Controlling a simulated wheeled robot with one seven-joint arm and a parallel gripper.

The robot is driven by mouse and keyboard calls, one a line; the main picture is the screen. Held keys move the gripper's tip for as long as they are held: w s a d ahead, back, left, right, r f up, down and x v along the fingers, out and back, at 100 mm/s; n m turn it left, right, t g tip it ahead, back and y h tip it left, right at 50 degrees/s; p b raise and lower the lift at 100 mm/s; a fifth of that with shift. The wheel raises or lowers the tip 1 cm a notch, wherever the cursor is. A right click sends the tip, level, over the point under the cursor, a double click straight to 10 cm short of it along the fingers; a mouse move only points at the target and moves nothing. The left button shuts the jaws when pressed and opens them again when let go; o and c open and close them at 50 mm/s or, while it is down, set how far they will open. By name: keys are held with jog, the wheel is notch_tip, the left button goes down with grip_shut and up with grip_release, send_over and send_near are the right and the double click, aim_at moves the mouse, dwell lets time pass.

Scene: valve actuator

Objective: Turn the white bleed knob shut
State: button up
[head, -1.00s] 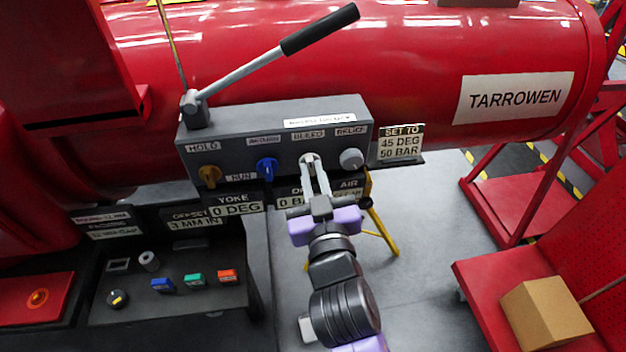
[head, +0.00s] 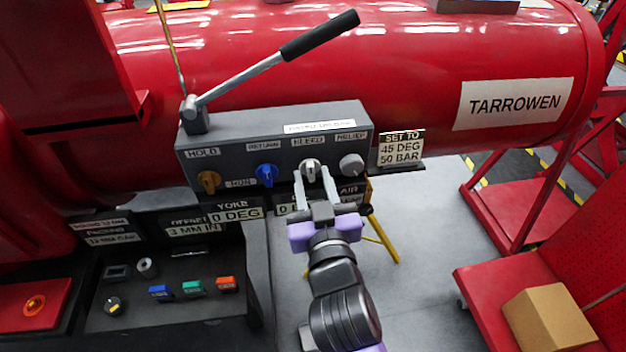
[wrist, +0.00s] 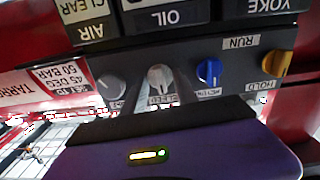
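The white bleed knob (head: 311,167) is on the front of the grey valve block (head: 225,155), under the BLEED label, between the blue return knob (head: 267,175) and the round relief knob (head: 351,164). My gripper (head: 312,180) is open in front of it, with a finger to each side and a gap around the knob. In the wrist view the bleed knob (wrist: 161,79) shows between the two spread fingers (wrist: 162,92), its grip roughly upright. I cannot tell whether the fingertips reach past its face.
A yellow hold knob (head: 208,181) is at the block's left. A long black-handled lever (head: 320,35) rises above. A sign (head: 401,148) reads SET TO 45 DEG 50 BAR. Readout plates (head: 237,214) hang below the block. A cardboard box (head: 549,320) is at lower right.

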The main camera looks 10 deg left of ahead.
jog(key=v, duration=0.8)
jog(key=shift+w, duration=0.1)
dwell(0.4)
